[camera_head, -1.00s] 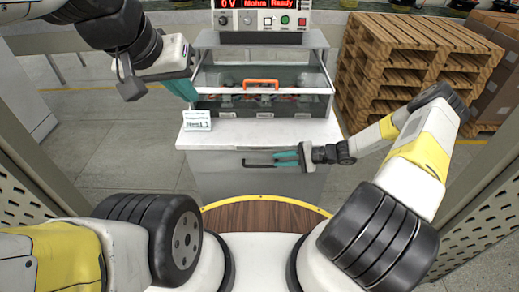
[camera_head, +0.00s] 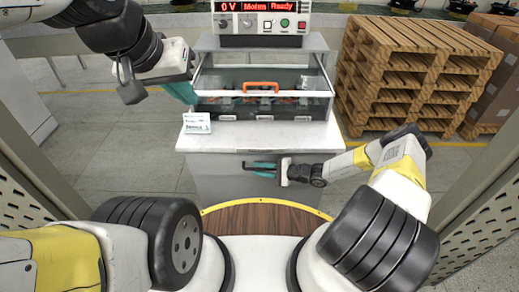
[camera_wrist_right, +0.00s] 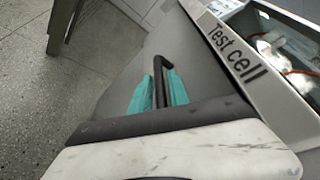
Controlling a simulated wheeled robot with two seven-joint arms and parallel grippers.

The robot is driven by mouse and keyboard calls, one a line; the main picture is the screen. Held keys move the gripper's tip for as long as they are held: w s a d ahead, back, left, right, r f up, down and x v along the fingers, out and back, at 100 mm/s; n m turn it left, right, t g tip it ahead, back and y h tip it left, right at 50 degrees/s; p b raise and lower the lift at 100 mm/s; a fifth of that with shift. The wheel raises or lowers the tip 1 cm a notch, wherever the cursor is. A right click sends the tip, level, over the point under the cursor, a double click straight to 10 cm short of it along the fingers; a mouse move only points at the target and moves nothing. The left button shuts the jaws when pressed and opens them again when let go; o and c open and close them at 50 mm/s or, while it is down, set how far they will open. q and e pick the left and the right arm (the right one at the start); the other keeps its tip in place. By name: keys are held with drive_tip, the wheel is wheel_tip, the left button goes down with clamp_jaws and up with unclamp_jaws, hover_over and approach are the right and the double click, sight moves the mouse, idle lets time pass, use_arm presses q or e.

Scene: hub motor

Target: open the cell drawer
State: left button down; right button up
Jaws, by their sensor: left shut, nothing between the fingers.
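The drawer front is the grey front panel (camera_head: 225,184) of the bench below its white top. Its black bar handle (camera_wrist_right: 160,68) shows in the right wrist view on a grey panel. My right gripper (camera_head: 262,169) is at the handle, with its teal fingers pointing left in the head view. In the right wrist view its fingers (camera_wrist_right: 158,95) lie on either side of the bar, and they look parted. Contact with the bar cannot be told. My left gripper (camera_head: 186,94) is shut and empty beside the left side of the clear-walled box.
The clear-walled box (camera_head: 264,104) with an orange handle (camera_head: 261,86) stands on the bench. A small white sign (camera_head: 197,123) is at the bench top's left edge. A control unit (camera_head: 262,20) stands behind. Wooden pallets (camera_head: 415,75) are at the right. Open floor lies left.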

drive_tip(key=shift+a, duration=0.25)
drive_tip(key=shift+c, duration=0.2)
clamp_jaws()
idle(1.1)
